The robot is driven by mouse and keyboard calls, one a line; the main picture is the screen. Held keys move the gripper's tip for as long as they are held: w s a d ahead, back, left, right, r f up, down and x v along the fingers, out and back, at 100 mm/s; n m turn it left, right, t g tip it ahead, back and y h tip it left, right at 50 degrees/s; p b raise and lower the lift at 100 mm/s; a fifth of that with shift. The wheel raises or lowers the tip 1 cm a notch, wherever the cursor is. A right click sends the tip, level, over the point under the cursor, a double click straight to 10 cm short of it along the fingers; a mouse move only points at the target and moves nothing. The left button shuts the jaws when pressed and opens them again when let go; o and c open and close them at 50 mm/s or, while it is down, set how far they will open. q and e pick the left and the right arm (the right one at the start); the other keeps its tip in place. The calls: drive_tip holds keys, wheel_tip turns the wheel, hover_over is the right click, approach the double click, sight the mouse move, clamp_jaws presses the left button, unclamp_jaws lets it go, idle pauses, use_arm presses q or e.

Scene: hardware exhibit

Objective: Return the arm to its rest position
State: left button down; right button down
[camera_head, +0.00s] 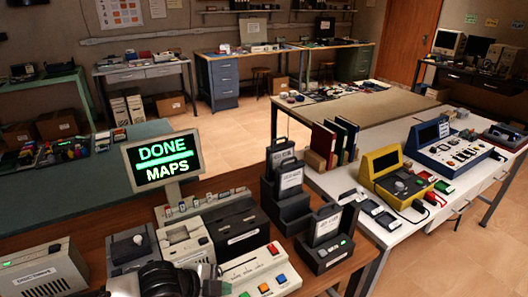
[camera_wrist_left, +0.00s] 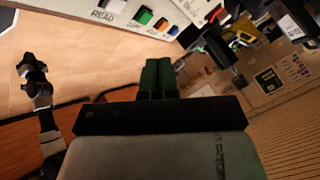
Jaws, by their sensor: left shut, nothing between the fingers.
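My left gripper (camera_head: 222,288) is at the bottom edge of the head view, beside the black wrist joint of my left arm. In the left wrist view its two dark green fingers (camera_wrist_left: 158,78) are pressed together with nothing between them. The fingers are clear of the white button panel (camera_head: 262,272), which also shows in the left wrist view (camera_wrist_left: 125,12) with its READ label. The arm hides part of the bench front.
A screen (camera_head: 163,160) reading DONE MAPS stands behind the bench devices. A grey box (camera_head: 42,272) is at the left, and black holders (camera_head: 325,238) with cards are at the right. A white table (camera_head: 380,235) with yellow and blue instruments stands farther right.

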use_arm(q)
drive_tip(key=s+d+n, duration=0.4)
drive_tip(key=s+d, duration=0.2)
drive_tip(key=s, duration=0.1)
drive_tip(key=s+a+f+n+g+y, duration=0.1)
drive_tip(key=s+a+f+n+y, duration=0.15)
drive_tip(key=s+a+n, duration=0.45)
drive_tip(key=s+a+f+n+g+y, duration=0.1)
drive_tip(key=s+a+f+n+y, duration=0.1)
drive_tip(key=s+a+n+y, duration=0.3)
wheel_tip(320, 180, down, 26)
drive_tip(key=s+a+g, duration=0.2)
drive_tip(key=s+a+f+g, duration=0.1)
drive_tip(key=s+a+f, duration=0.1)
drive_tip(key=s+f, duration=1.4)
drive_tip(key=shift+s+a+n, duration=0.2)
drive_tip(key=shift+a+n, duration=0.05)
drive_tip(key=shift+n, duration=0.05)
drive_tip(key=shift+h, duration=0.25)
